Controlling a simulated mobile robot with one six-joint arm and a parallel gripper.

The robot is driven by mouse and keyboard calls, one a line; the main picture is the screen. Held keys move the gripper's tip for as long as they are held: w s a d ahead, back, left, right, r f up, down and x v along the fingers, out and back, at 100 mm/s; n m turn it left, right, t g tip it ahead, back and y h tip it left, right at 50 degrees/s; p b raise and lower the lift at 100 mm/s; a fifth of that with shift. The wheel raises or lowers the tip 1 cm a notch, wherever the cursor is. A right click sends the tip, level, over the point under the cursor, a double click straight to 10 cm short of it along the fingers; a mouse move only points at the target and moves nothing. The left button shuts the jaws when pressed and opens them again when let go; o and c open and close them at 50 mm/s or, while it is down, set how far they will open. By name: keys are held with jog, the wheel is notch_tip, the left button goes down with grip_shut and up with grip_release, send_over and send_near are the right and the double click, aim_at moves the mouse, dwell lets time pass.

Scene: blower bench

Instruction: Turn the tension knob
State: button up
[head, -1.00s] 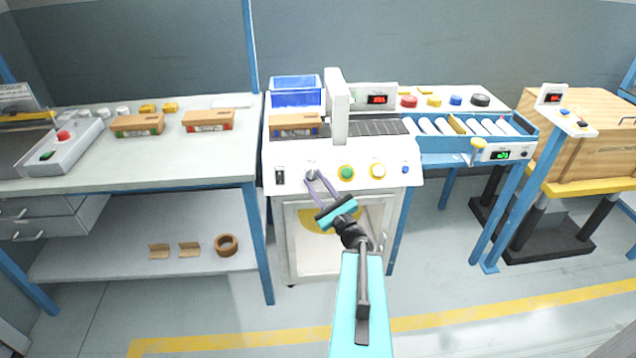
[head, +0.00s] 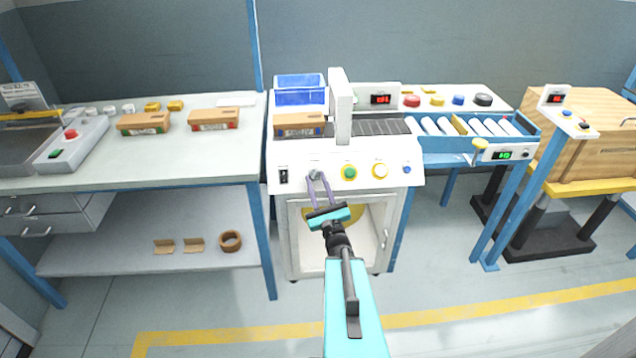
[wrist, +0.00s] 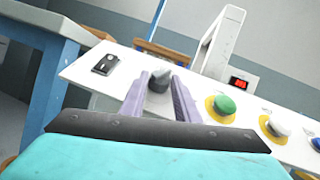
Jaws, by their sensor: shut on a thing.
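The tension knob (wrist: 160,80) is a small dark grey knob on the white sloping front panel (head: 325,180) of the middle machine. In the head view the knob (head: 315,174) sits between the black switch and the green button. My gripper (head: 317,177) reaches it from the front, with its two purple fingers on either side of the knob. In the wrist view my gripper (wrist: 160,82) is shut on the knob, whose pointed top shows between the fingertips. The knob's lower part is partly hidden by the fingers.
A black switch (wrist: 106,64) is left of the knob. A green button (wrist: 222,107) and a white button with a yellow ring (wrist: 276,127) are close on the right. A blue button (head: 407,169) is at the panel's right end. A workbench (head: 215,168) stands left.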

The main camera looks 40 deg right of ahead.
jog(key=shift+d, duration=0.15)
jog(key=o, duration=1)
jog(key=shift+o, duration=0.2)
jog(key=shift+s, duration=0.1)
jog(key=shift+p+v, duration=1.15)
jog(key=shift+p, duration=0.15)
jog(key=p+v, duration=0.5)
jog(key=v, duration=0.6)
jog(key=shift+s, duration=0.2)
